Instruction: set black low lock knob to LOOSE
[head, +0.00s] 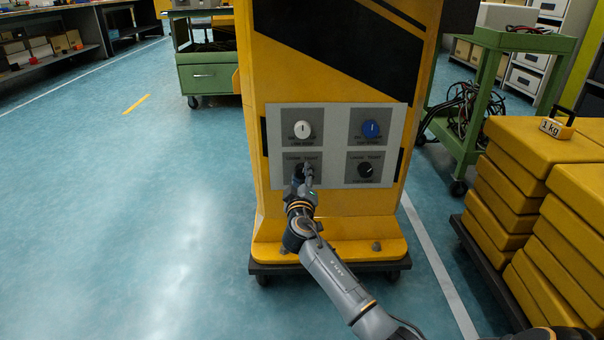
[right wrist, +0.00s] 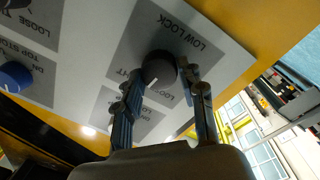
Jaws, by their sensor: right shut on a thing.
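The black low lock knob (head: 299,169) is at the lower left of the grey control panel (head: 337,146), mostly hidden behind my right gripper (head: 304,173) in the head view. In the right wrist view, the words LOW LOCK show beside the round knob (right wrist: 158,67). My right gripper (right wrist: 161,75) is shut on this knob, one finger on each side. A short white mark on the knob points to the lower left of that view, seemingly between the two partly hidden side labels. My left gripper is not in view.
The panel also bears a white knob (head: 302,130), a blue knob (head: 370,129) and another black knob (head: 366,169). The yellow gate housing (head: 330,228) stands on a dark wheeled base. Yellow weights (head: 527,150) are stacked at right; the floor at left is clear.

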